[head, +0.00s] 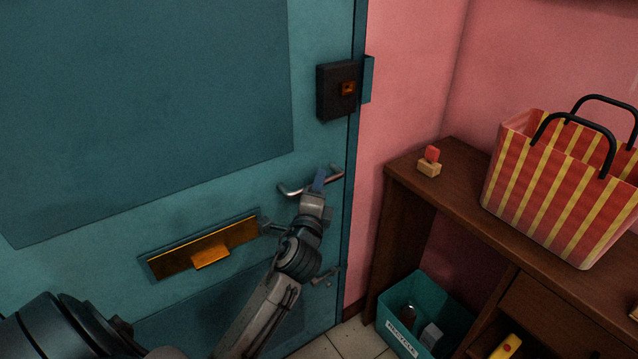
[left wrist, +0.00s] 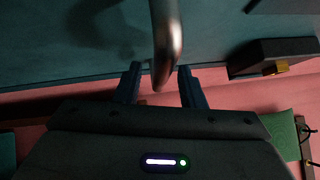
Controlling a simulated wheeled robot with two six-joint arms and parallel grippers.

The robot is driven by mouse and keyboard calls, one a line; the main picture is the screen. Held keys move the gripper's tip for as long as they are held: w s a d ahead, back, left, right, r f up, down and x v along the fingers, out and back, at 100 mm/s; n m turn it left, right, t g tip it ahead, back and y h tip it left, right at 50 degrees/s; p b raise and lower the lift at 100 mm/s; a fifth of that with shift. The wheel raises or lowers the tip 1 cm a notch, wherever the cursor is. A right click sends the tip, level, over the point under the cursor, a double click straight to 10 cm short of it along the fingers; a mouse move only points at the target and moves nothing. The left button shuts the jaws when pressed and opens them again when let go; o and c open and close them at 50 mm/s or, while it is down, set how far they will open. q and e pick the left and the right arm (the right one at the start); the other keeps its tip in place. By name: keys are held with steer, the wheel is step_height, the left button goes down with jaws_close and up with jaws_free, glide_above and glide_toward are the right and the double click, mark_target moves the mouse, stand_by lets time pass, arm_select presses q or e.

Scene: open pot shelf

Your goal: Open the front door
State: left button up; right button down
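The front door (head: 130,90) is teal and appears closed in its frame. Its silver lever handle (head: 291,191) is on the right side of the door, below a dark lock box (head: 331,98) with an orange knob (head: 348,88). My left gripper (head: 320,178) is at the handle, and its blue fingers partly cover the bar. In the left wrist view the fingers (left wrist: 160,86) are apart, with the rounded end of the handle (left wrist: 168,40) between them and gaps on both sides. The lock box (left wrist: 262,54) shows there at right. My right gripper is not in view.
A brass mail slot (head: 205,248) is low on the door. To the right stands a brown shelf (head: 450,190) with a striped bag (head: 550,180) and a small stamp-like object (head: 430,162). The pink wall borders the door.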

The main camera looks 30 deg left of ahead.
arm_select(q)
steer(key=shift+w+a+r, duration=0.1)
steer(key=shift+w+a, duration=0.1)
steer(key=shift+w, duration=0.25)
jaws_close()
